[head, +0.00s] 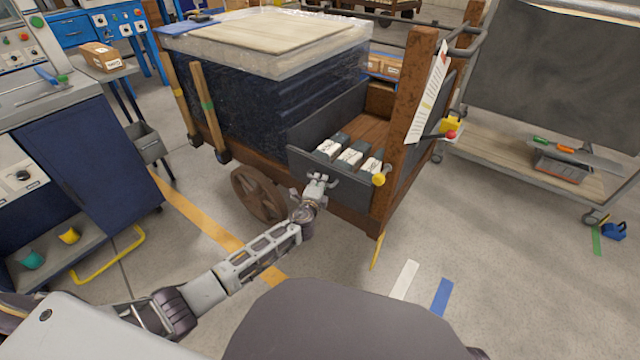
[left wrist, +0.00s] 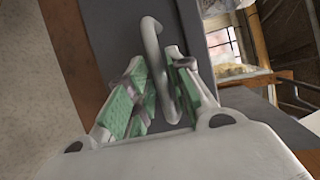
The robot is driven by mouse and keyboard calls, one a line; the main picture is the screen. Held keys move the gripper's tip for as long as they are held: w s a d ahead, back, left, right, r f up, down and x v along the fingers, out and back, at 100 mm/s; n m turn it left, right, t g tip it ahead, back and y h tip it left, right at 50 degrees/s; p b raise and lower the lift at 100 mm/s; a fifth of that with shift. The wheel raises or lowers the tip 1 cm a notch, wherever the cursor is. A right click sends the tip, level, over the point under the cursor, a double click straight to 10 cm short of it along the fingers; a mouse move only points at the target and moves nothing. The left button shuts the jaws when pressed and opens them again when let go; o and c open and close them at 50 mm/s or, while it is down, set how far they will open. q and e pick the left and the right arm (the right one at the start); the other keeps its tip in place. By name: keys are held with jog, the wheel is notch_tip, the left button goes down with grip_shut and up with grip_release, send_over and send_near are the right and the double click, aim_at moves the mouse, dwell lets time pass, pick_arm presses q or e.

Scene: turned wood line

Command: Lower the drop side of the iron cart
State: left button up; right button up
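The cart (head: 400,90) has a rust-brown frame and wooden floor. Its grey drop side (head: 303,160) stands upright at the front, with a yellow knob (head: 379,180) at its right end. A grey bar handle is fixed on the outer face; it also shows as a curved handle (left wrist: 152,42) in the left wrist view. My left gripper (head: 318,187) is at this handle. My right gripper is out of view.
Several dark, white-labelled pieces (head: 352,155) sit just behind the drop side. A wrapped dark load (head: 240,100) fills the cart's left part. A blue cabinet (head: 75,160) stands left and a shelved trolley (head: 530,170) right. The floor before the cart is mostly clear.

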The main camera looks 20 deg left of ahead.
pick_arm(q)
jog(key=shift+w+f, duration=0.1)
jog(key=shift+w, duration=0.45)
jog(key=shift+c, duration=0.3)
grip_shut()
